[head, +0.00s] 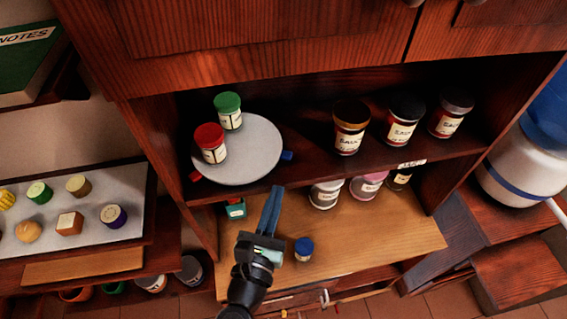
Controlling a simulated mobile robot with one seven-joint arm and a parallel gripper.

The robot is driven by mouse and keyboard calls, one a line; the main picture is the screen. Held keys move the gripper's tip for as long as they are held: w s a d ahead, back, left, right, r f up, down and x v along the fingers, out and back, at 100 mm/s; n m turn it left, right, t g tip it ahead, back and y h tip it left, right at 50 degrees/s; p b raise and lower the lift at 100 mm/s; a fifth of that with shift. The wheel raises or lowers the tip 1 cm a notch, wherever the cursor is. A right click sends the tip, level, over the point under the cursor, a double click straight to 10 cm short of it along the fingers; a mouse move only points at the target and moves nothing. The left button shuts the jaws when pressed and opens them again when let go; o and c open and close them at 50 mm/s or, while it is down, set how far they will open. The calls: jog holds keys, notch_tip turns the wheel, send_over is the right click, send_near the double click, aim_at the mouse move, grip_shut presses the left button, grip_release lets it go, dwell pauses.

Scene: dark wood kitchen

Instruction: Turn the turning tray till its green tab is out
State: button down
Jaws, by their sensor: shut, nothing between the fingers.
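The turning tray (255,165) is a pale grey disc on the cabinet's upper shelf, at the left. A red tab (195,177) shows at its front left edge and a blue tab (287,156) at its right edge. No green tab shows; the tray's far side is partly hidden by the jars on it. A green-lidded jar (229,111) stands at the back of the tray and a red-lidded jar (210,144) at its left. My gripper (276,190) is shut and empty, its blue fingers pointing up toward the shelf's front edge, just below and in front of the tray.
Several sauce jars (349,128) stand right of the tray on the same shelf. Below are more jars (325,194), a teal item (236,210) and a blue-lidded jar (304,249) close to my gripper. A side tray (20,247) of small items lies left.

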aim_at(291, 157)
jog(key=p+x, duration=0.1)
jog(key=x, duration=0.5)
jog(key=shift+w+f, duration=0.1)
jog(key=shift+w, duration=0.25)
jog(key=shift+d, duration=0.1)
jog(key=shift+w+d+n+y+b, duration=0.3)
jog(key=shift+w+n+y, duration=0.1)
jog(key=shift+y, duration=0.2)
jog(key=shift+w+d+n+y+b, duration=0.25)
jog(key=shift+w+n+y, duration=0.15)
jog(key=shift+y, duration=0.2)
jog(key=shift+w+d+n+t+y+b, duration=0.3)
jog(key=shift+w+n+y+b, duration=0.2)
jog(key=shift+w+n+y, duration=0.45)
jog(key=shift+w+d+y, duration=0.15)
jog(key=shift+w+y, duration=0.2)
jog(key=shift+w, duration=0.25)
jog(key=shift+s, duration=0.1)
